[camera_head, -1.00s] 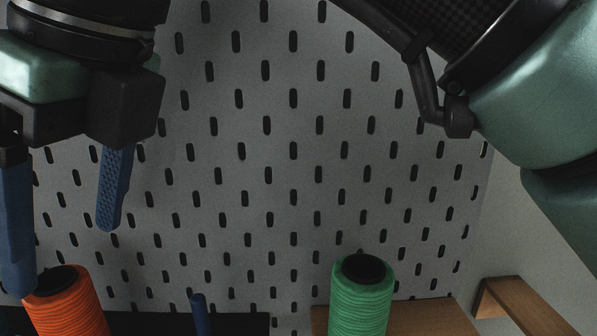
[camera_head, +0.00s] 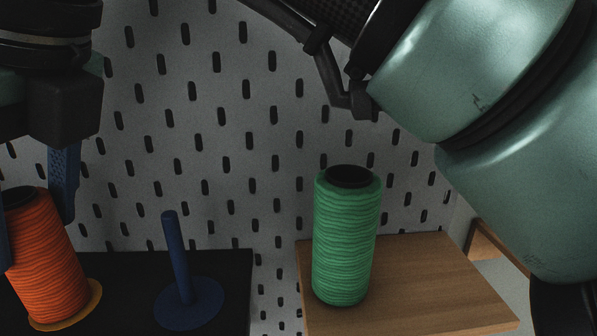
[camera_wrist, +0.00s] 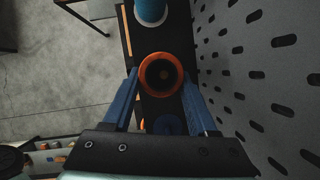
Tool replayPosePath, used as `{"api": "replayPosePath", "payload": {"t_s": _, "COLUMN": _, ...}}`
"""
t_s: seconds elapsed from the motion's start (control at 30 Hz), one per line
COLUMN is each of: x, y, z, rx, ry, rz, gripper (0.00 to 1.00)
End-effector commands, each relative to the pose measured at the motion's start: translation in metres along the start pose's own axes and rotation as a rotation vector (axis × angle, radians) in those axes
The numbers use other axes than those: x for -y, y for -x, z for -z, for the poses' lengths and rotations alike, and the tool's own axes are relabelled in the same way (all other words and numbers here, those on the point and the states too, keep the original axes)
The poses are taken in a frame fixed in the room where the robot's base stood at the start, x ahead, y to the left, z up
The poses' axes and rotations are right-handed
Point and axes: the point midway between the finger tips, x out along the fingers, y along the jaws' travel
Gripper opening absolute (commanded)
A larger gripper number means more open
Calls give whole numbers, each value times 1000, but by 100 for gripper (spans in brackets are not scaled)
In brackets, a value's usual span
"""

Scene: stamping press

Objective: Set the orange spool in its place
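The orange spool (camera_head: 42,262) stands on a yellow-orange round base (camera_head: 90,306) on the black surface, at the left edge of the head view. The wrist view shows the spool from above (camera_wrist: 147,75), with its dark hollow core. My gripper (camera_wrist: 162,80) has its blue fingers on opposite sides of the spool's upper part, close to it. It looks open, with little gap beside the spool. In the head view one finger is partly cut off at the left edge.
A blue holder with an upright peg (camera_head: 177,258) stands bare to the right of the spool. A green spool (camera_head: 346,240) stands on a wooden board (camera_head: 420,285). A blue spool (camera_wrist: 150,12) shows in the wrist view. A grey perforated panel (camera_head: 230,150) rises behind.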

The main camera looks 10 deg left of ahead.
Motion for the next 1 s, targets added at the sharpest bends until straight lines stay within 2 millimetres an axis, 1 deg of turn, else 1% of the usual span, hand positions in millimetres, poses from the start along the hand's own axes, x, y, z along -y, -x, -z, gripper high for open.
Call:
{"api": "replayPosePath", "payload": {"t_s": 0.03, "x": 0, "y": 0, "z": 0, "rx": 1, "ry": 0, "rz": 0, "gripper": 22}}
{"api": "replayPosePath", "payload": {"t_s": 0.13, "x": 0, "y": 0, "z": 0, "rx": 1, "ry": 0, "rz": 0, "gripper": 4}}
{"api": "replayPosePath", "payload": {"t_s": 0.2, "x": 0, "y": 0, "z": 0, "rx": 2, "ry": 0, "rz": 1, "gripper": 0}}
{"api": "replayPosePath", "payload": {"t_s": 0.37, "x": 0, "y": 9, "z": -4, "rx": 2, "ry": 0, "rz": 1, "gripper": 0}}
{"api": "replayPosePath", "payload": {"t_s": 1.0, "x": 0, "y": 81, "z": -34, "rx": 1, "ry": -1, "rz": 1, "gripper": 0}}
